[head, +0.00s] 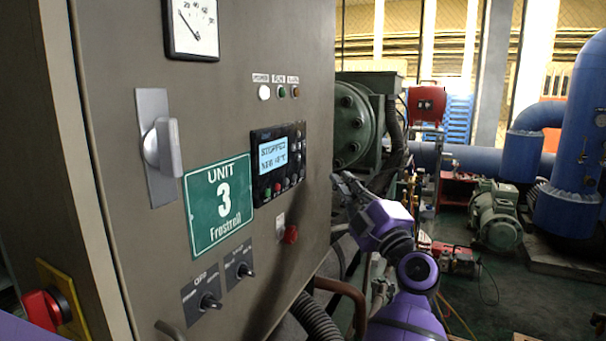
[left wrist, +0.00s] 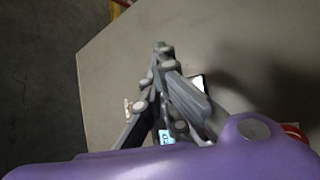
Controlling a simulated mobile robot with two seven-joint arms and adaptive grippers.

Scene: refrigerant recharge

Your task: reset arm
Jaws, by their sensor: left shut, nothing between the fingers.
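In the left wrist view the closed fingers (left wrist: 163,50) point up the picture in front of the cabinet face (left wrist: 110,65). A small lit display (left wrist: 167,136) shows partly behind the fingers.
The cabinet (head: 110,110) carries a grey handle (head: 163,148), a lit "STOPPED" controller (head: 278,160), a green "UNIT 3" sign (head: 218,205), a red button (head: 291,234) and two rotary switches. Right of it are a green compressor (head: 355,125), hoses, a pump (head: 497,220) and blue pipes (head: 575,140).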

